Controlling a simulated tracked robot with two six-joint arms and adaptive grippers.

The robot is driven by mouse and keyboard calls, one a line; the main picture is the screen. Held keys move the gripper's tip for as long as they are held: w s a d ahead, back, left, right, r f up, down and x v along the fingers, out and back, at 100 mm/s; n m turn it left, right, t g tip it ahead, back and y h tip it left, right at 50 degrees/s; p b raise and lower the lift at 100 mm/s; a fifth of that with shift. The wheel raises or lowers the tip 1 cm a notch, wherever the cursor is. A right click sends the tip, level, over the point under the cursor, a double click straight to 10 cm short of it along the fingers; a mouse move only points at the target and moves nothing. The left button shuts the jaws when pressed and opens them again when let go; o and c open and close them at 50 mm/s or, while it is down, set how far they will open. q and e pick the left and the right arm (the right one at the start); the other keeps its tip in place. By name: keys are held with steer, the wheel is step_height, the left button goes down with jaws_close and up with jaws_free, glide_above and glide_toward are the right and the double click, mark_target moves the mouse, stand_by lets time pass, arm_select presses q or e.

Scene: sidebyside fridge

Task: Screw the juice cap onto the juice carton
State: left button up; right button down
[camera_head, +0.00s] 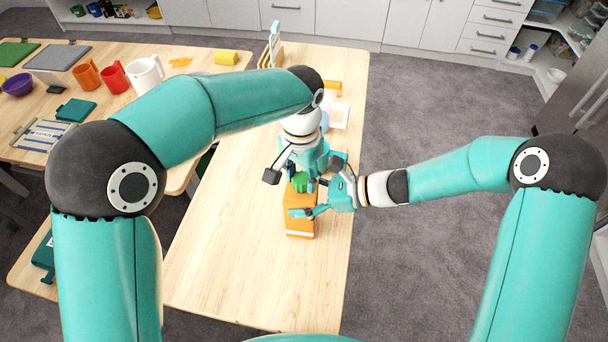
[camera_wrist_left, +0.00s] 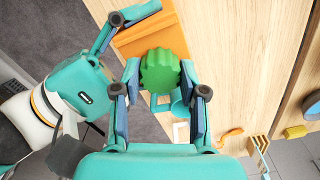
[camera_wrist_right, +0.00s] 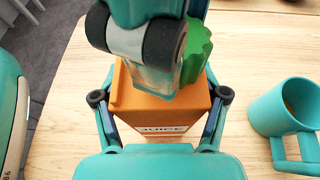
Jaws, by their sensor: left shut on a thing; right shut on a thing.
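The orange juice carton (camera_head: 300,222) stands upright on the wooden table; its JUICE label shows in the right wrist view (camera_wrist_right: 160,105). My right gripper (camera_head: 312,208) is shut on the carton, with a finger on either side. The ribbed green cap (camera_head: 300,183) is at the carton's top, and it also shows in the left wrist view (camera_wrist_left: 161,72). My left gripper (camera_wrist_left: 160,84) is shut on the cap from above. In the right wrist view the left gripper partly hides the cap (camera_wrist_right: 197,52). I cannot tell whether the cap touches the spout, which is hidden.
A teal mug (camera_wrist_right: 280,112) stands near the carton. An orange item (camera_head: 332,88) and a wooden rack (camera_head: 270,52) are at the table's far end. A side table on the left holds mugs, including a white one (camera_head: 145,72). The near part of the table (camera_head: 255,275) is clear.

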arm_select(q)
steer(key=m, duration=1.8)
steer(key=shift+m, duration=0.4)
steer(key=o, duration=0.9)
steer(key=shift+o, duration=0.2)
step_height(320, 180, up, 12)
steer(key=shift+f, duration=0.1)
